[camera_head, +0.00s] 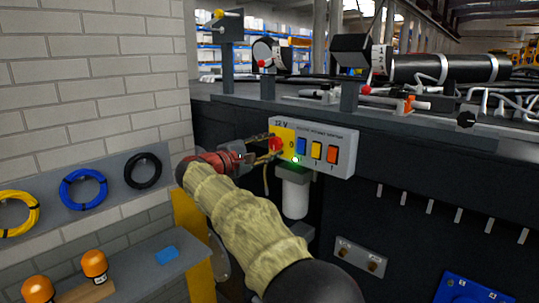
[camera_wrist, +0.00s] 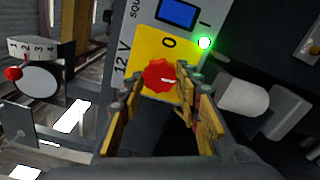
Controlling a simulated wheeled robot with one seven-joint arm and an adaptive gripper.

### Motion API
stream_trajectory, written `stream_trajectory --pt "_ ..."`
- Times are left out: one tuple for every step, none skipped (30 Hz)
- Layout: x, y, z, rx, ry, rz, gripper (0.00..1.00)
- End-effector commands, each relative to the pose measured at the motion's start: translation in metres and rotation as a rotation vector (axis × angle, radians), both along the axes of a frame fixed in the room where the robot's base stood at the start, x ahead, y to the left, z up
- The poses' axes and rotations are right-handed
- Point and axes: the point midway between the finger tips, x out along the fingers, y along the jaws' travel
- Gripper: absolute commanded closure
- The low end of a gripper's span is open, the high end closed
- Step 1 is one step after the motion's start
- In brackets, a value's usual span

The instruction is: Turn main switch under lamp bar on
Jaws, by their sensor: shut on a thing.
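The main switch is a red round knob (camera_head: 276,145) on a yellow plate marked 12 V, at the left end of a light grey control box (camera_head: 345,140). In the wrist view the red knob (camera_wrist: 159,76) shows a short white mark, with "0" and "I" printed on the panel beyond it. A small green lamp (camera_wrist: 204,43) glows beside the "I"; it also shows in the head view (camera_head: 295,159). My gripper (camera_head: 267,147) is at the knob, its yellow fingers on either side, shut on it. The fingers (camera_wrist: 153,92) hide part of the knob's near edge.
Blue, yellow and orange rocker switches (camera_head: 317,151) sit right of the knob. A white cylinder (camera_head: 295,198) hangs below the box. Red-tipped levers and a dark ledge (camera_head: 430,115) lie above. A brick wall (camera_head: 90,80) and a shelf with orange beacons (camera_head: 94,264) stand left.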

Motion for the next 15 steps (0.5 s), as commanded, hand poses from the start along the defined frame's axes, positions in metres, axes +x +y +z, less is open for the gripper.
stream_trajectory --pt "0.0 0.0002 -0.0022 0.019 -0.015 0.0 0.92" --pt "0.0 0.0002 -0.0022 0.029 -0.022 0.001 0.92" --pt "0.0 0.0002 -0.002 0.041 -0.032 0.001 0.92" --pt "0.0 0.0002 -0.0018 0.051 -0.039 0.001 0.92" --pt "0.0 0.0002 -0.0016 0.058 -0.045 0.001 0.92" --pt "0.0001 0.0002 -0.0014 0.066 -0.051 0.001 0.92" --pt "0.0 0.0002 -0.0012 0.073 -0.055 0.001 0.92" --pt "0.0 0.0002 -0.0011 0.078 -0.059 0.001 0.92" --pt "0.0 0.0002 -0.001 0.084 -0.064 0.001 0.92" --pt "0.0 0.0002 -0.001 0.087 -0.066 0.001 0.92" --pt "0.0 0.0002 -0.0009 0.089 -0.068 0.001 0.92" --pt "0.0 0.0002 -0.0009 0.091 -0.07 0.001 0.92" --pt "0.0001 0.0002 -0.0008 0.093 -0.071 0.001 0.92" --pt "0.0001 0.0002 -0.0008 0.094 -0.072 0.001 0.92" --pt "0.0001 0.0003 -0.0007 0.095 -0.072 0.001 0.92"
